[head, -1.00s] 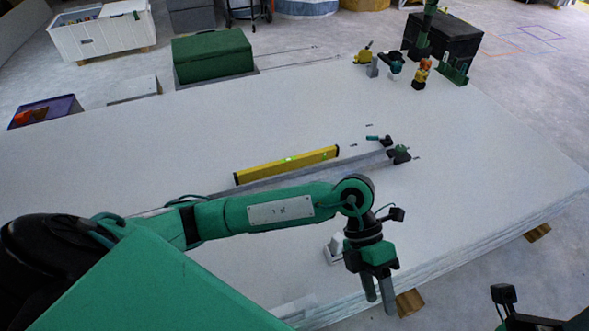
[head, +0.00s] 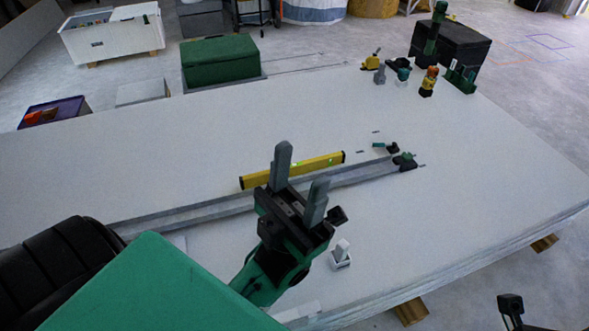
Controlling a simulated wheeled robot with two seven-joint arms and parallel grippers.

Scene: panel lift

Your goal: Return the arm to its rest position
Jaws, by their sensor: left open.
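My left gripper (head: 300,186) is in the middle of the head view, above the white panel stack (head: 440,235). Its two grey fingers point up and away and stand apart, with nothing between them. One finger overlaps the yellow spirit level (head: 322,162) in the picture. My left arm is folded back toward the lower left, with the elbow hidden behind my green body. A small white holder with a grey block (head: 341,257) stands on the panel just right of the wrist. At the lower right edge only a dark piece of my right arm shows; its fingers are out of view.
A long grey rail (head: 200,211) lies across the panel, with a dark green clamp (head: 404,162) at its right end. Several small tools stand at the far corner near a black box (head: 452,45). A green box (head: 221,62) stands beyond the panel. The right part of the panel is clear.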

